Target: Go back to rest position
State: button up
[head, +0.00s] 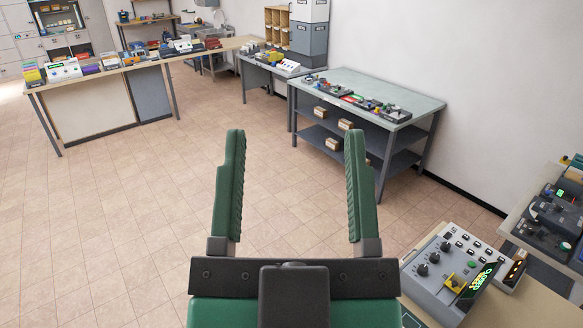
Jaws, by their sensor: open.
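My gripper (294,190) shows large at the bottom middle of the head view. Its two green ribbed fingers stand wide apart and point away from me. Nothing is between them, only tiled floor shows there. The gripper touches no table or device that I can see. The rest of my arm is not visible beyond the dark mount and green body at the bottom edge.
A grey control box (455,265) with knobs and a lit display sits on a table at lower right. Dark devices (560,205) stand at the right edge. A workbench (375,85) with shelves stands ahead against the wall. A long table (100,78) is at left. The tiled floor (120,210) is clear.

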jog(key=shift+r, duration=0.1)
notch_tip(320, 180, up, 11)
jog(key=p, duration=1.1)
